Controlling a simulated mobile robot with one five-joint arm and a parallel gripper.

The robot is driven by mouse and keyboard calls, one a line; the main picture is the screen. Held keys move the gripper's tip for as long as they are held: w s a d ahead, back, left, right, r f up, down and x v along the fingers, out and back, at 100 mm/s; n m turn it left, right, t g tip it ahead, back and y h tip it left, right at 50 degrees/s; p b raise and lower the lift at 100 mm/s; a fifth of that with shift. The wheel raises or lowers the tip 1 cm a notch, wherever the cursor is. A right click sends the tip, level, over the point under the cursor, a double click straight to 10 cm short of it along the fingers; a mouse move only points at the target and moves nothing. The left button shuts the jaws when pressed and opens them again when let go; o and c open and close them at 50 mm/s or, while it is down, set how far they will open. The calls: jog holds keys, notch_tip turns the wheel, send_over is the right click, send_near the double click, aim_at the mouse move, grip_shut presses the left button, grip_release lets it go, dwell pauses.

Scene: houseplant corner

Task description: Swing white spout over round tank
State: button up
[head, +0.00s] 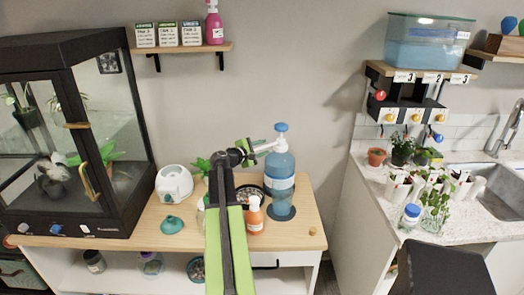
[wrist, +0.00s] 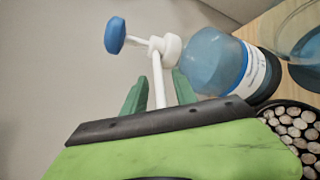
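The blue pump bottle (head: 280,172) stands on the wooden cabinet top, with a blue knob (head: 281,127) above. Its white spout (wrist: 157,78) runs from the white collar down between my gripper's green fingers (wrist: 159,92) in the wrist view. Small gaps show on both sides of the spout, so the fingers look open around it. In the head view my gripper (head: 258,146) is at the spout, left of the bottle's neck. A clear round glass vessel (wrist: 282,28), likely the round tank, is partly cut off beside the bottle in the wrist view. The spout's tip is hidden.
A dish of pebbles (wrist: 288,130) lies beside the bottle. An orange bottle (head: 254,215) stands close to my arm. A white rounded device (head: 174,183) and glass terrarium (head: 75,130) are to the left. A sink counter (head: 385,205) is to the right, across a gap.

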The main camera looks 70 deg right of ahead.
grip_shut()
dwell(1.4)
